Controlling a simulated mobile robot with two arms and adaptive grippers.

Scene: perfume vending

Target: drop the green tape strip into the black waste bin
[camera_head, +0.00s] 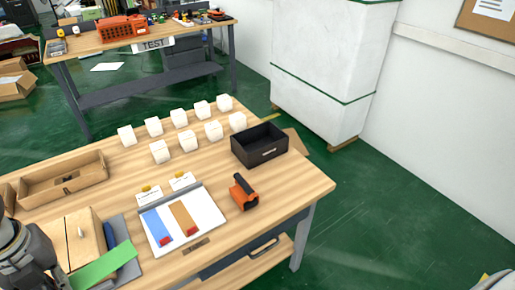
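The green tape strip (104,267) is at the lower left, over the grey mat and partly covering a dark blue item. My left gripper (60,281) is at the lower left, at the strip's near end. Its fingers are cut off or hidden, so I cannot tell whether it grips the strip. A black open-topped bin (262,153) with a pale label stands at the table's far right; its visible inside looks empty. Only a small pale part shows at the bottom right corner, and my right gripper is not in view.
Several white boxes (188,141) stand in rows left of the bin. A white board (208,213) with blue and brown strips and an orange-black tape dispenser (243,192) lie between strip and bin. A cardboard tray (62,183) and wooden block (86,238) are at left.

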